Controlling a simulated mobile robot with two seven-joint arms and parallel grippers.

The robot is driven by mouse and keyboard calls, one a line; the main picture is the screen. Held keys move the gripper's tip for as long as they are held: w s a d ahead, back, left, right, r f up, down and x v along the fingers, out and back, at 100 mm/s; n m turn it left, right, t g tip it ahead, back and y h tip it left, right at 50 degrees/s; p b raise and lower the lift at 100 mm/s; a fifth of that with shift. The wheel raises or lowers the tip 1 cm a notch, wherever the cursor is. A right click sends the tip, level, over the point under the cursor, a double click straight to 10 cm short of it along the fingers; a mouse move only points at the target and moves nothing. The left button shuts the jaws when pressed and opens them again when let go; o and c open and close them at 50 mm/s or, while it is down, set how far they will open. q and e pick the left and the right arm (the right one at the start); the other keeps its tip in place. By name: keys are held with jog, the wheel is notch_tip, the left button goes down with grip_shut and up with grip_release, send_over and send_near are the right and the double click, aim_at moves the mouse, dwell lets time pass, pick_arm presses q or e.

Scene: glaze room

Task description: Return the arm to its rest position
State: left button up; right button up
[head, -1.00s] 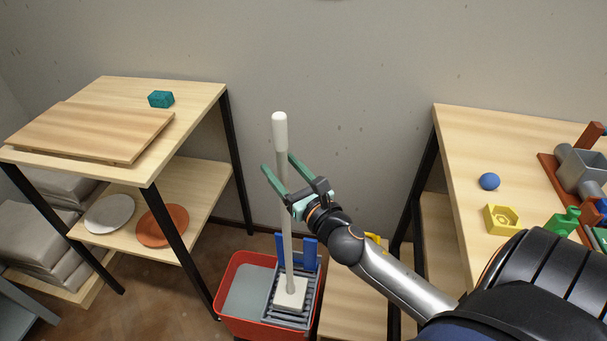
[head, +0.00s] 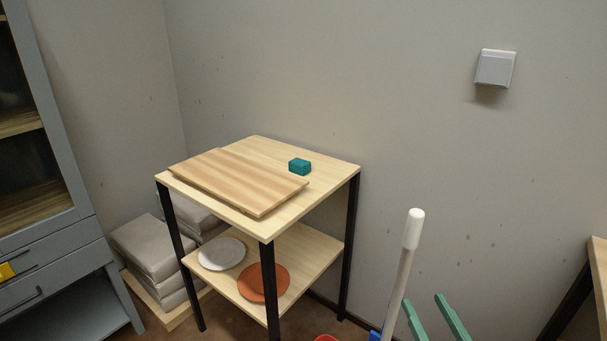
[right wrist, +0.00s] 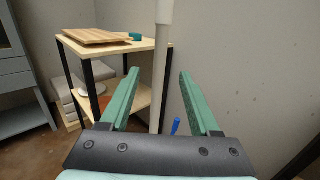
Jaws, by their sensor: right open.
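My right gripper (head: 430,308) shows at the bottom of the head view, only its two green fingers in frame. They are apart, and they stand to the right of a white-handled mop pole (head: 412,230). In the right wrist view the open fingers (right wrist: 157,85) point forward, and the pole (right wrist: 160,75) shows upright in the gap between them as seen from there. Nothing is gripped. The rest of my right arm is out of the head view. My left gripper is in neither view.
A wooden shelf table (head: 335,178) holds a board (head: 240,180) and a teal block (head: 299,166); plates lie on its lower shelf. A grey cabinet (head: 60,235) stands left, beside stacked grey bags (head: 150,248). A red bucket's rim (head: 327,338) shows at the bottom edge. Another table edge (head: 600,265) is at right.

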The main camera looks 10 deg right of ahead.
jog(key=s+a+f+m+g+y+p, duration=0.1)
jog(key=s+a+f+m+g+p, duration=0.2)
jog(key=f+m, duration=0.4)
jog(key=s+a+f+m+g+y+p, duration=0.1)
jog(key=a+f+m, duration=0.4)
jog(key=m, duration=1)
jog(key=s+a+f+m+g+y+p, duration=0.2)
jog(key=s+a+f+m+g+p, duration=0.2)
jog(key=f+m, duration=0.4)
jog(key=s+m+g, duration=0.1)
jog(key=s+m, duration=0.1)
jog(key=shift+f+m+p, duration=0.3)
jog(key=shift+f+m, duration=0.05)
jog(key=shift+m, duration=0.05)
